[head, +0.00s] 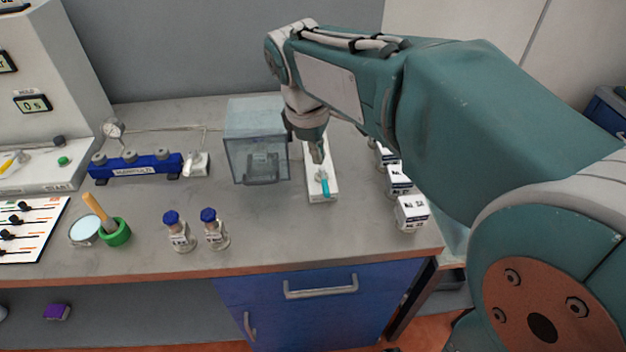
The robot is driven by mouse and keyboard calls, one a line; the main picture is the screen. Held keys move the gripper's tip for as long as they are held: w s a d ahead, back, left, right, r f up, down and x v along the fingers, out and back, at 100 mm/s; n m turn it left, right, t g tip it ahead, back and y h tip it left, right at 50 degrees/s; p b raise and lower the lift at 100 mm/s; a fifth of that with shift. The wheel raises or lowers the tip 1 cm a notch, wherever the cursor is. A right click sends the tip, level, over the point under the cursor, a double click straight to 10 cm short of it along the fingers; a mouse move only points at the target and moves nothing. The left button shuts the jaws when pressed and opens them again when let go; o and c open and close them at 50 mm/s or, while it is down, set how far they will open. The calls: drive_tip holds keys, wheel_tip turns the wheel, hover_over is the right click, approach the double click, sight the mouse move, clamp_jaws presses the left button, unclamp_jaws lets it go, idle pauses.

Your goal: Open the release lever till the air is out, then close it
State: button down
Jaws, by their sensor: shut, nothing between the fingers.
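My gripper (319,158) points down over a narrow white block (320,197) at the middle right of the bench. Its fingers look closed together with nothing in them. A small teal piece (325,186), which may be the release lever, lies along the front part of this block. The fingertips are just behind the teal piece; I cannot tell whether they touch the block. A small white block with a pale handle-like part (198,163) stands right of the blue manifold (137,164). A gauge (114,129) stands behind the manifold; its reading is too small to tell.
A clear box (256,150) stands close to the left of my gripper. Several white-labelled containers (411,213) line the right side. Two blue-capped vials (175,231) and a green mortar (115,233) stand near the front. The front middle of the bench is clear.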

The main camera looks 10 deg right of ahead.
sight(324, 182)
drive_tip(key=w+a+f+n+g+h, duration=0.1)
drive_tip(key=w+a+f+n, duration=0.2)
drive_tip(key=w+a+n, duration=0.2)
drive_tip(key=shift+w+a+f+h, duration=0.3)
drive_tip(key=shift+a, duration=0.75)
drive_tip(key=x, duration=0.3)
drive_tip(key=d+x, duration=0.1)
drive_tip(key=x, duration=0.3)
drive_tip(key=d+x, duration=0.1)
drive_tip(key=x, duration=0.3)
drive_tip(key=shift+s+d+r, duration=0.15)
drive_tip(key=shift+d, duration=0.75)
drive_tip(key=shift+a, duration=0.15)
